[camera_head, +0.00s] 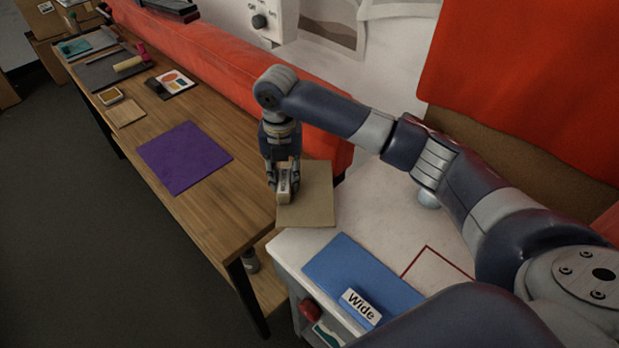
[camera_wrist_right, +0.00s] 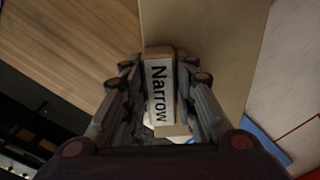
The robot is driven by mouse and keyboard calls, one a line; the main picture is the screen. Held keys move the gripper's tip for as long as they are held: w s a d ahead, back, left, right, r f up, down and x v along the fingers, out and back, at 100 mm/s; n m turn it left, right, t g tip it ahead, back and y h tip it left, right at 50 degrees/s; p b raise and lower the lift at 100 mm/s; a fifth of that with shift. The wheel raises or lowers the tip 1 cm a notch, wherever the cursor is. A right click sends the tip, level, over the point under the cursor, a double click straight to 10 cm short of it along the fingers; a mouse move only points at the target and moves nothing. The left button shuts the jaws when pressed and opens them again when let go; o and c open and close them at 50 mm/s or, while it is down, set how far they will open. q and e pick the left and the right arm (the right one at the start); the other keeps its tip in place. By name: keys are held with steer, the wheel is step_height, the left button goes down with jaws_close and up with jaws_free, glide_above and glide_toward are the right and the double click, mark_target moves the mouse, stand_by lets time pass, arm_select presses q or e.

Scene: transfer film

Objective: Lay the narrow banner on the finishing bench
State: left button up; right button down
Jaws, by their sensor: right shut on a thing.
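The narrow banner is a tan sheet (camera_head: 306,203) with a pale block marked "Narrow" (camera_wrist_right: 160,88) at its edge. My right gripper (camera_head: 283,184) is shut on that block, with a finger on each side of it in the right wrist view (camera_wrist_right: 161,95). The sheet reaches out to the right of the gripper, across the gap between the wooden bench (camera_head: 205,207) and the white table (camera_head: 345,218). I cannot tell its height above them. The bench runs from front to far left, with a flat purple sheet (camera_head: 185,157) on it. My left gripper is not in view.
A blue sheet (camera_head: 358,275) with a block marked "Wide" (camera_head: 360,306) lies on the white table, beside a red outline (camera_head: 432,262). A long orange roll (camera_head: 215,60) lies behind the bench. Small tools and cards fill the bench's far end; its near end is bare.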

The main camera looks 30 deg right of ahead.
steer(key=w+a+b, duration=0.1)
steer(key=a+b, duration=0.1)
steer(key=a, duration=0.6)
step_height(320, 180, up, 4)
steer(key=f+m, duration=0.1)
steer(key=m, duration=1.5)
glide_above(284, 214)
steer(key=shift+r, duration=0.25)
steer(key=s+m, duration=0.2)
steer(key=m, duration=0.1)
steer(key=shift+d+r, duration=0.15)
steer(key=shift+d, duration=0.25)
steer(key=s+d+m, duration=0.3)
steer(key=s+m, duration=0.5)
steer(key=m, duration=0.3)
steer(key=shift+s+r+m, duration=0.4)
steer(key=shift+r, duration=0.05)
